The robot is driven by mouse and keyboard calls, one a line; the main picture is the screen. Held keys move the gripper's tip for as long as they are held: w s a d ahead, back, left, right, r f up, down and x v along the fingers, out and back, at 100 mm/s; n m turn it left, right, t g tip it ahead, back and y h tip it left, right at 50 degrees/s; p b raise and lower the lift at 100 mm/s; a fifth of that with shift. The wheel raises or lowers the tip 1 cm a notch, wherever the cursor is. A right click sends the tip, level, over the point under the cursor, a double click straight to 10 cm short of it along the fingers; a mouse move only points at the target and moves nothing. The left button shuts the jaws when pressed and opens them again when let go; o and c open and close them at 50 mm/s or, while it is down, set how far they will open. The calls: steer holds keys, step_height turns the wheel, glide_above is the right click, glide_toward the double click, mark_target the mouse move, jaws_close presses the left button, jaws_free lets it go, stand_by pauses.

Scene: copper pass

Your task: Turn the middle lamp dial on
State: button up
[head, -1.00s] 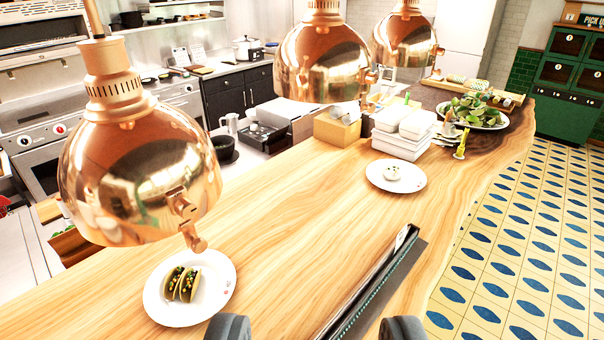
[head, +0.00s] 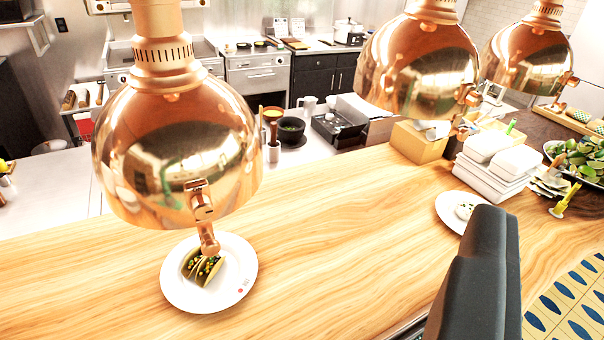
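Three copper heat lamps hang over the wooden counter. The middle lamp (head: 420,68) is in the upper right of the head view. Its small copper dial (head: 467,98) sits on the lower right of its shade. The left lamp (head: 178,150) is large and close, with its dial (head: 205,222) low on the front. The right lamp (head: 530,65) is farther off, with its dial (head: 570,80) on its right side. One dark part of my gripper (head: 482,265) shows at the lower right, in front of the counter and below the middle lamp in the picture. Its opening is not visible.
On the counter (head: 340,225) are a plate of tacos (head: 235,290) under the left lamp, a partly hidden plate (head: 452,212), white boxes (head: 495,170), a cardboard box (head: 420,145) and a platter of greens (head: 580,160). The counter's middle is clear.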

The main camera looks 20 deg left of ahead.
steer(key=w+n+t+y+p, duration=0.1)
steer(key=w+n+p, duration=0.1)
steer(key=w, duration=0.4)
steer(key=n+g+y+p, duration=0.7)
steer(key=g+y+p, duration=0.1)
steer(key=y, duration=0.8)
glide_toward(205, 213)
steer(key=p+x, duration=0.1)
steer(key=x, duration=0.7)
steer(key=shift+p, duration=0.4)
steer(key=c, duration=1)
